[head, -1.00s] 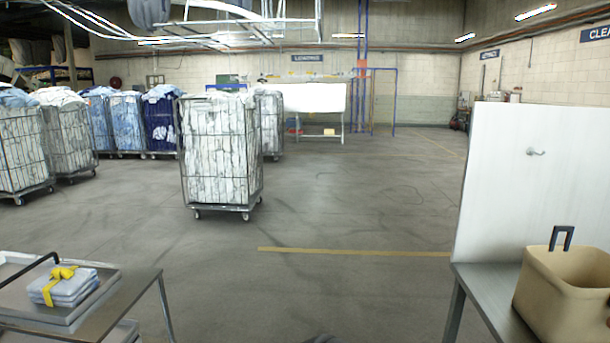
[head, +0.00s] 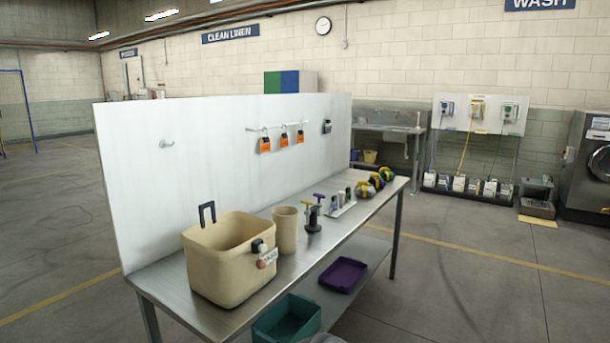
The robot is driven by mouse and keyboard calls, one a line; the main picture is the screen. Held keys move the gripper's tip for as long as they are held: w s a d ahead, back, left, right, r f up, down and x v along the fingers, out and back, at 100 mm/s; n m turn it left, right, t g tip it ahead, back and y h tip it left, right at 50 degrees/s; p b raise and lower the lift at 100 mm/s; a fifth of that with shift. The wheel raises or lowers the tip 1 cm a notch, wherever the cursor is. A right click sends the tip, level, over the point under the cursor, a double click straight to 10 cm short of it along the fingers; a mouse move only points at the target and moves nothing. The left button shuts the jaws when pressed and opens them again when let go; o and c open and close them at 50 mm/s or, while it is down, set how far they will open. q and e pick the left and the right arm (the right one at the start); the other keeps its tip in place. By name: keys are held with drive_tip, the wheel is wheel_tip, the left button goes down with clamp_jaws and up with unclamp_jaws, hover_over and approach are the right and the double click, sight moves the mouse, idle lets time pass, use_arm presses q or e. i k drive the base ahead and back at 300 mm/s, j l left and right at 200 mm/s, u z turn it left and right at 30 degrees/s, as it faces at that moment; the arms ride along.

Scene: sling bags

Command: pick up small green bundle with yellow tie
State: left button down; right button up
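Small rounded bundles (head: 376,181) with yellow bands lie in a row at the far right end of the steel bench (head: 232,314). Neither of my grippers is in view.
On the bench stand a tan bin (head: 225,265), a beige cup (head: 286,230), a dark stand with yellow and purple handles (head: 312,218) and a small rack (head: 342,203). A white board (head: 215,160) rises behind. Teal (head: 287,322) and purple (head: 343,275) trays sit below. Floor is open at right.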

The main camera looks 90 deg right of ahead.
sight(386, 173)
drive_tip(key=z, duration=3.35)
drive_tip(key=i+l, duration=0.2)
drive_tip(key=i, duration=0.3)
drive_tip(key=i+l+z, duration=0.15)
drive_tip(key=i, duration=0.4)
drive_tip(key=i+l, duration=0.25)
drive_tip(key=i, duration=0.3)
drive_tip(key=i+l+z, duration=0.1)
drive_tip(key=i, duration=0.4)
